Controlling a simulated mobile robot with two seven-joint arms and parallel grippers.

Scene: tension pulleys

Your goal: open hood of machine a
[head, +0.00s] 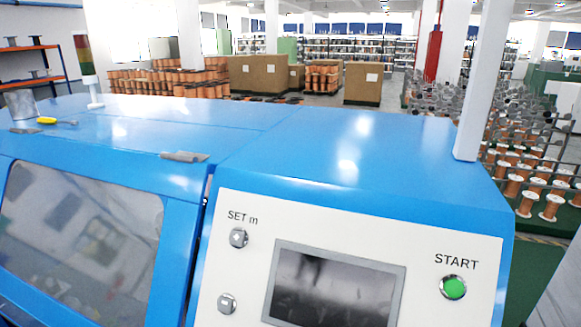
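A large blue machine (330,160) fills the lower part of the head view. Its hood (178,232) is at the left, a blue frame around a see-through window (80,240). The hood looks closed, with its upper edge close to the machine's top. A grey hinge-like piece (185,157) sits at the hood's upper right corner. The hood's lower edge is outside the view. Neither of my grippers is in view.
A white control panel with a dark screen (335,285) and a green START button (453,288) is at the front right. A signal light (86,60), a yellow-handled tool (48,120) and a grey cylinder (20,104) are on top. Copper spools (515,185) stand at right.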

